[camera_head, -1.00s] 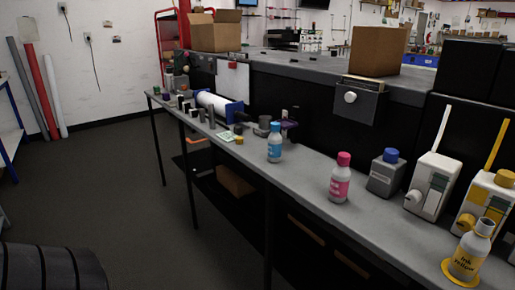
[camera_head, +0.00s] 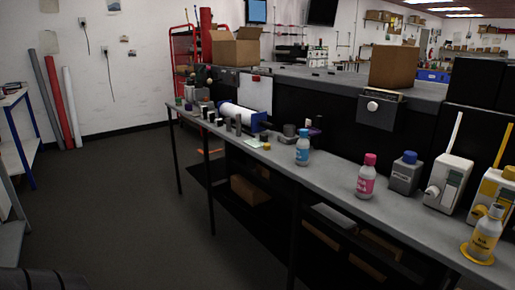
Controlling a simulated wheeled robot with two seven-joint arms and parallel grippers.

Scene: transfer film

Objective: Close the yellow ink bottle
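The yellow ink bottle (camera_head: 485,237) stands upright at the right end of the narrow grey bench, on a round yellow dish (camera_head: 476,254). It is white with a yellow label, and its grey neck shows no cap. A small yellow cap-like piece (camera_head: 267,147) lies on the bench left of the blue ink bottle; I cannot tell for certain what it is. Neither of my grippers is in view.
A blue bottle (camera_head: 302,149), a pink bottle (camera_head: 366,176), a grey blue-capped container (camera_head: 405,173) and white dispensers (camera_head: 450,180) stand along the bench (camera_head: 335,187). A white roll (camera_head: 238,115) and small cylinders are farther left. The floor (camera_head: 130,210) at left is open.

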